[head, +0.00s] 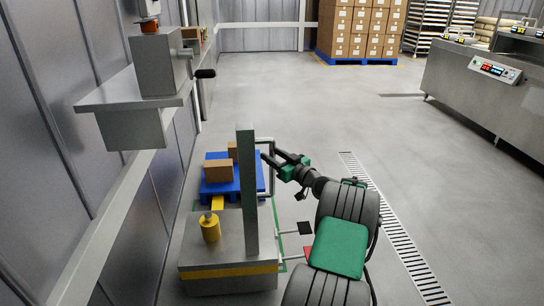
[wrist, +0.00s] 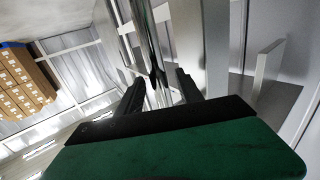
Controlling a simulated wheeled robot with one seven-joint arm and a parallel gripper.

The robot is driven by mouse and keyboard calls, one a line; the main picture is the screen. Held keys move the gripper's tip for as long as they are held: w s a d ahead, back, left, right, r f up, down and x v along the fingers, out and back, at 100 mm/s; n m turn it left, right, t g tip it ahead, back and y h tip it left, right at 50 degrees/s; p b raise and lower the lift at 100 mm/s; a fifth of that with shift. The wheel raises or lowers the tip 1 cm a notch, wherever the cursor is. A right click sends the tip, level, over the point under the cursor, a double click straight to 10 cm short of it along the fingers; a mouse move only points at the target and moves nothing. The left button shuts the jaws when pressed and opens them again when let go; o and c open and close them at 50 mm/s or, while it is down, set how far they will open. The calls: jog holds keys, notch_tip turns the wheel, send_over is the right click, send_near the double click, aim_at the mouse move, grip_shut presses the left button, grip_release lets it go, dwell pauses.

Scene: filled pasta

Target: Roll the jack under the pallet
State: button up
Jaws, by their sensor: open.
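The jack (head: 230,281) is a grey wheeled-looking block with a yellow stripe, a yellow cylinder on top and a tall grey post (head: 247,200). A yellow fork (head: 217,203) shows between its body and the blue pallet (head: 222,188), which lies just beyond and carries cardboard boxes. How far the forks reach under the pallet is hidden. A grey loop handle (head: 271,180) stands off the post's right side. My gripper (head: 273,156) is open at this handle. In the wrist view a shiny upright bar (wrist: 150,50) shows between my open fingers (wrist: 160,88); I cannot tell whether they touch it.
A grey wall bracket with a crank box (head: 158,65) juts out at left, above the wall rail. A floor drain (head: 395,230) runs at right. Stacked cartons (head: 355,30) stand far back; the middle floor is clear.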

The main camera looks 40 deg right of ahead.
jog(key=shift+w, duration=0.3)
jog(key=shift+c, duration=0.4)
grip_shut()
dwell(0.8)
